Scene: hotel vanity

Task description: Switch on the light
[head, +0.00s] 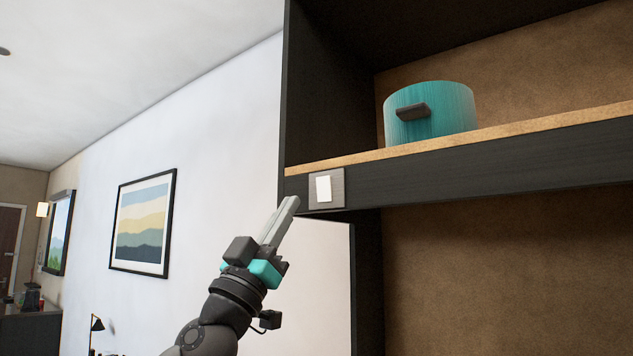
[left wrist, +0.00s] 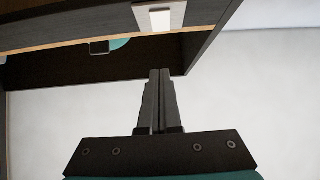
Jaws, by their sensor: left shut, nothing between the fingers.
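The light switch (head: 323,188) is a white rocker on a grey square plate, set on the dark front edge of the shelf in the head view. It also shows at the top of the left wrist view (left wrist: 160,19). My left gripper (head: 291,204) is shut and empty. Its fingertips are just left of and slightly below the switch plate in the head view. In the left wrist view the closed fingers (left wrist: 159,72) point up toward the switch, with a visible gap below it. Contact cannot be seen. My right gripper is not in view.
The dark shelf unit (head: 440,163) has a wooden board and holds a teal round container (head: 430,112) with a dark handle. A framed picture (head: 143,224) hangs on the white wall. A small dark lamp (head: 95,325) stands low at left. Space left of the shelf is open.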

